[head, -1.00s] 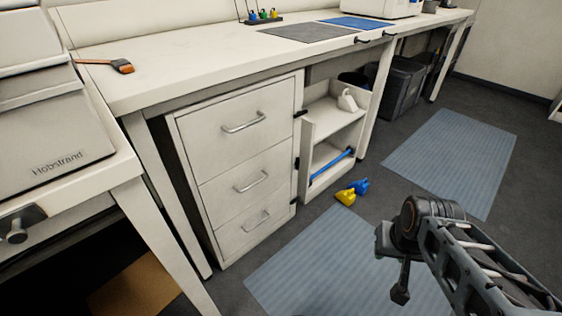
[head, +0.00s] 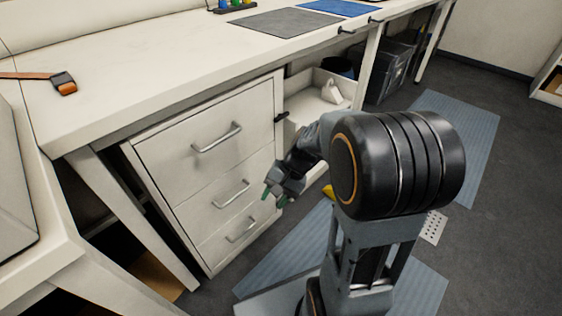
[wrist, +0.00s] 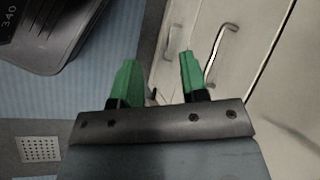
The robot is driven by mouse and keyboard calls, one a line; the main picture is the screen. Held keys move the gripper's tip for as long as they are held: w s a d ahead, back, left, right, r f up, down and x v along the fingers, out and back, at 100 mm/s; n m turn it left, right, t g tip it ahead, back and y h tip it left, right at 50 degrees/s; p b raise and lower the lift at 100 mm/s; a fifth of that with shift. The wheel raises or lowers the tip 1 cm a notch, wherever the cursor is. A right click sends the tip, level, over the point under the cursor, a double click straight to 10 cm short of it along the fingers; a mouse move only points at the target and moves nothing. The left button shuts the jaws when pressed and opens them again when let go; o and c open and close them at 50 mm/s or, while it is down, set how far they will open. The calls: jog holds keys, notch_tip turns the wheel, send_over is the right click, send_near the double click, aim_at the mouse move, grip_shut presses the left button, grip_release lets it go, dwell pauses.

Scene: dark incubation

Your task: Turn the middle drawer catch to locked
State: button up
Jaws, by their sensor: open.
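The white cabinet with three stacked drawers stands under the bench. Its middle drawer (head: 222,200) is shut, with a bar handle (head: 232,194). The top drawer's dark catch (head: 282,116) shows at the cabinet's right edge. The middle catch is not clearly visible in the head view, where my arm and gripper cover that edge. My gripper (head: 275,195) is open with green fingertips, in front of the cabinet's lower right edge. In the wrist view my gripper (wrist: 158,62) is open and nothing is clearly held between its fingers. Drawer fronts and a handle (wrist: 222,52) lie beyond it.
A yellow item (head: 328,191) lies on the floor, partly hidden by my arm. A dark bin (head: 390,72) stands under the bench. The blue mat (head: 285,250) lies on the floor before the cabinet.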

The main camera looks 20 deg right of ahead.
jog(key=w+d+f+m+t+y+p, duration=0.2)
jog(key=w+d+f+m+t+y, duration=0.15)
jog(key=w+m, duration=0.2)
jog(key=w+d+f+m+t+y+p, duration=0.2)
jog(key=w+d+m+t+y, duration=0.15)
jog(key=w+m, duration=0.2)
jog(key=w+d+f+m+t+h+p, duration=0.1)
jog(key=d+f+m+t+h+p, duration=0.1)
jog(key=d+f+m+t+h, duration=0.7)
jog(key=w+a+f+m+y+b, duration=0.1)
jog(key=w+m, duration=0.1)
jog(key=w, duration=0.4)
jog(key=w+a+f+m+t+y+b, duration=0.1)
jog(key=w+m+y, duration=0.1)
jog(key=w, duration=0.3)
jog(key=shift+w+a+f, duration=0.3)
jog(key=shift+w, duration=0.1)
grip_shut()
